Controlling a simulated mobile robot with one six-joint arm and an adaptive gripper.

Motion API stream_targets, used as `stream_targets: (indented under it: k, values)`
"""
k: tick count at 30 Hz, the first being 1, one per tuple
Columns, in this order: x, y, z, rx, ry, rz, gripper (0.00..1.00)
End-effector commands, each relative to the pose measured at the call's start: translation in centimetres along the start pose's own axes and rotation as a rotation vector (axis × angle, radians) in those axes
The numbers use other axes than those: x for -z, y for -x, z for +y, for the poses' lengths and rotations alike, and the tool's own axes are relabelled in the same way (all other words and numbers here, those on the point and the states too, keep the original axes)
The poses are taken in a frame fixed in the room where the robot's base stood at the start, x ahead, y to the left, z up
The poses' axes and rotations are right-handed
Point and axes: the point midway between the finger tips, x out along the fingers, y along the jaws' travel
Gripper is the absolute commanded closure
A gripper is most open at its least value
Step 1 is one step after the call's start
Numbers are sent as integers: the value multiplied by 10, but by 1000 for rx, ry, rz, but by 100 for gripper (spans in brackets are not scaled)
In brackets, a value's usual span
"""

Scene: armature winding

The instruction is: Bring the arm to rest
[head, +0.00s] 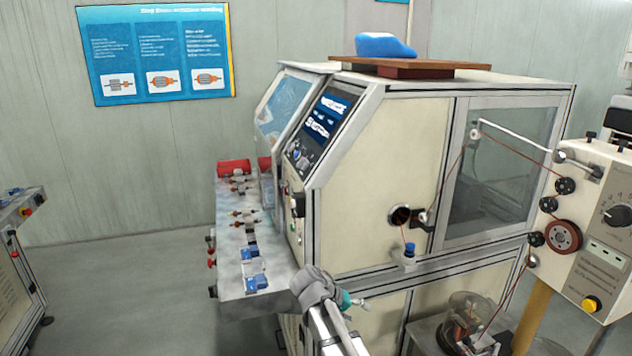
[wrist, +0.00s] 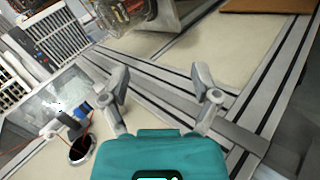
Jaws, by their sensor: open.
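My arm (head: 326,316) rises from the bottom of the head view in front of the winding machine (head: 365,185). My gripper shows as a teal body and small fingers (head: 352,302) at the arm's end, beside the machine's lower side. In the wrist view my gripper (wrist: 165,90) has its two grey fingers spread wide, with nothing between them. Behind the fingers lie the machine's metal frame rails and cream panels. I cannot tell from these views the exact gap between the fingers and the machine.
A metal shelf (head: 238,285) with red and blue parts juts from the machine's left. A tensioner box (head: 600,225) on a yellow post stands at right, with copper wire running to the machine. A wire spool (head: 470,315) sits below. Open floor (head: 110,285) lies left.

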Motion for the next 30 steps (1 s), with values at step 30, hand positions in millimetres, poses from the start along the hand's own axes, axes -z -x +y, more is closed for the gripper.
stream_targets:
  k: [30]
  values:
    - [-127,-55,8,767,23,-179,21]
